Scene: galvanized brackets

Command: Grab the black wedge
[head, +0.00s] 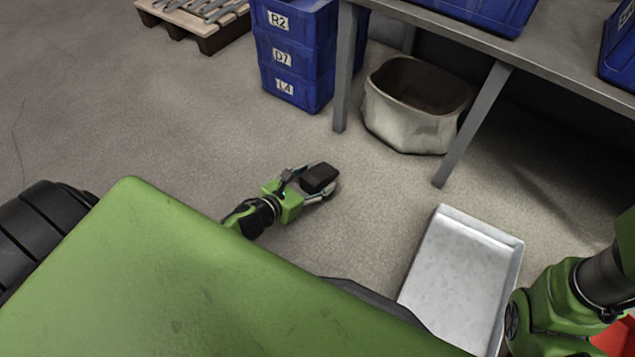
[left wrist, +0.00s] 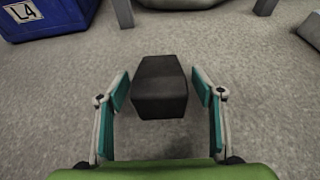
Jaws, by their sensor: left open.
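The black wedge (head: 319,178) is a small dark block low over or on the concrete floor in the head view. In the left wrist view the wedge (left wrist: 160,87) lies between the two teal-padded fingers, with a gap on each side. My left gripper (head: 310,184) is open around it; in the left wrist view the gripper (left wrist: 162,95) shows both fingers spread apart, neither clearly touching the wedge. I cannot tell exactly how far the wedge reaches between the fingers. Part of my right arm shows at the right, but its gripper is not visible.
A grey metal tray (head: 462,270) lies on the floor at the right. Stacked blue crates (head: 296,55), a worn whitish bin (head: 412,125) and table legs (head: 473,125) stand beyond the gripper. A wooden pallet (head: 205,38) with metal parts is at the top left. Floor around the wedge is clear.

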